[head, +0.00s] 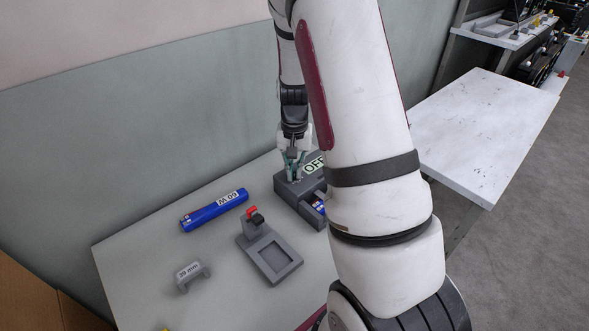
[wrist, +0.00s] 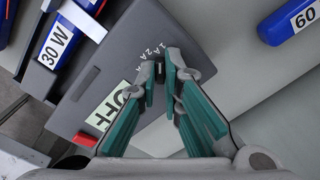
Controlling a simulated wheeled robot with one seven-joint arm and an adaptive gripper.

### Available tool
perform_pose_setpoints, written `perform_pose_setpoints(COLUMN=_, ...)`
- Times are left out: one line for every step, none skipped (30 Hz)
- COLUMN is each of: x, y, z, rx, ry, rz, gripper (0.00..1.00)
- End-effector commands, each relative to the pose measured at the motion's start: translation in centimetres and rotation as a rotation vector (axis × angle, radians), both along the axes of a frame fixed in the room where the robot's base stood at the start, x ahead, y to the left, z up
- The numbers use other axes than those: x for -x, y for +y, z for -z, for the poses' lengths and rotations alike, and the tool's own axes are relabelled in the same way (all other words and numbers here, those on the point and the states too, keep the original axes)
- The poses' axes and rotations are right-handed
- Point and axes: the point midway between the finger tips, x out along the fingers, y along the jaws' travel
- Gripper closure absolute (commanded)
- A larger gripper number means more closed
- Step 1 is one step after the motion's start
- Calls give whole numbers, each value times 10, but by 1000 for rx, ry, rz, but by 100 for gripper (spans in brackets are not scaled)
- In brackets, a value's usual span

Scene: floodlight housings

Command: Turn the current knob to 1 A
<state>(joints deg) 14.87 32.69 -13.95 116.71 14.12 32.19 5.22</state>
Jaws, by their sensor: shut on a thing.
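The dark grey supply box (head: 288,193) stands at the back of the table, with a sign reading OFF (head: 314,165) on top; the sign also shows in the wrist view (wrist: 113,106). Small white marks (wrist: 150,55), including 1A and 2A, are printed on the box top beside my fingertips. My gripper (head: 293,172) points down onto the box. In the wrist view its green-padded fingers (wrist: 166,80) are closed together at the marks, around the current knob. The knob is mostly hidden between the fingertips, so I cannot read its setting.
A blue tube marked 60 W (head: 214,210) lies left of the box. A grey fixture with a red-and-black clamp (head: 270,255) and a bracket marked 39 mm (head: 188,275) are nearer the front. A blue part marked 30 W (wrist: 58,42) lies beside the box.

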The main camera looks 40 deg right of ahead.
Motion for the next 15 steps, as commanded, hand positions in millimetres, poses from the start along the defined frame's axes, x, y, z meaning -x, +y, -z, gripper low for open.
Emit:
perform_pose_setpoints(x=-1, y=-1, z=-1, rx=2, ry=-4, rz=2, gripper=100)
perform_pose_setpoints(x=-1, y=-1, z=-1, rx=2, ry=-4, rz=2, gripper=100)
perform_pose_setpoints(x=-1, y=-1, z=-1, rx=2, ry=-4, rz=2, gripper=86)
perform_pose_setpoints(x=-1, y=-1, z=-1, rx=1, ry=-3, rz=2, gripper=79)
perform_pose_setpoints(x=-1, y=-1, z=-1, rx=1, ry=-3, rz=2, gripper=72)
perform_pose_setpoints(x=-1, y=-1, z=-1, rx=1, ry=-3, rz=1, gripper=72)
perform_pose_setpoints(x=-1, y=-1, z=0, rx=1, ry=-3, rz=1, gripper=72)
perform_pose_setpoints(x=-1, y=-1, z=0, rx=1, ry=-2, rz=1, gripper=72)
perform_pose_setpoints(x=-1, y=0, z=0, rx=1, ry=-2, rz=1, gripper=72)
perform_pose_setpoints(x=-1, y=0, z=0, rx=1, ry=-2, rz=1, gripper=72)
perform_pose_setpoints(x=0, y=0, z=0, rx=1, ry=-2, rz=0, gripper=72)
perform_pose_setpoints(x=0, y=0, z=0, rx=0, ry=-1, rz=0, gripper=72)
perform_pose_setpoints(x=0, y=0, z=0, rx=0, ry=-1, rz=0, gripper=72)
perform_pose_setpoints(x=0, y=0, z=-1, rx=0, ry=-1, rz=0, gripper=72)
perform_pose_setpoints(x=-1, y=0, z=-2, rx=1, ry=-2, rz=0, gripper=72)
